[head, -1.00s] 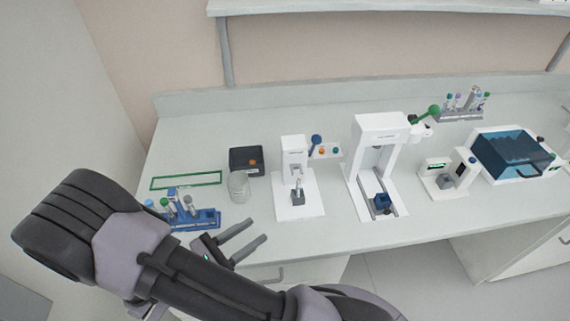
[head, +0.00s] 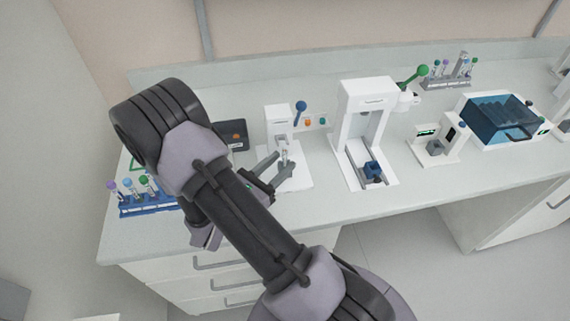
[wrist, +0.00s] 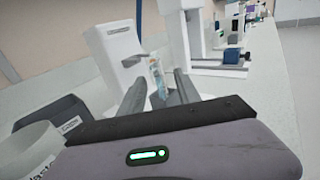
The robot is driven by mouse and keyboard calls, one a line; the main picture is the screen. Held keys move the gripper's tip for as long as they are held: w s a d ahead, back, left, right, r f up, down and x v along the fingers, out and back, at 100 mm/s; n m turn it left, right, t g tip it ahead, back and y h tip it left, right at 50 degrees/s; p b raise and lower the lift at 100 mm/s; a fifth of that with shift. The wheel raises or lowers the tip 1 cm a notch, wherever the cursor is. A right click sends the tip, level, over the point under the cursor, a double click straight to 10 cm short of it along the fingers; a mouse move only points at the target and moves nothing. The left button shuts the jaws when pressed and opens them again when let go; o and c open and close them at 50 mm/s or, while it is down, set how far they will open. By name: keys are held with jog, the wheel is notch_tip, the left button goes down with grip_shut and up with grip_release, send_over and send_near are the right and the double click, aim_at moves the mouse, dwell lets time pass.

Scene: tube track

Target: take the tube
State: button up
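A small clear tube (head: 284,155) stands upright in the small white device (head: 278,120) with a blue-knobbed lever. In the wrist view the tube (wrist: 157,78) shows a bluish label or content and appears between my two fingers, toward their far ends. My gripper (head: 277,168) is open, its fingers pointing at the tube from the front left. In the wrist view the fingers (wrist: 159,92) stand apart, with a gap beside the tube. I cannot tell whether either finger touches it. The tube's lower part is hidden by the gripper.
A blue rack (head: 150,208) with several capped tubes stands at the left, partly behind my arm. A dark box (head: 233,135) sits left of the device. A taller white press (head: 363,110) stands to the right. A white container (wrist: 28,150) is close at the wrist view's lower left.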

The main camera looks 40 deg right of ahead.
jog(key=shift+r, duration=0.1)
grip_shut()
notch_tip(320, 180, up, 18)
jog(key=p, duration=0.7)
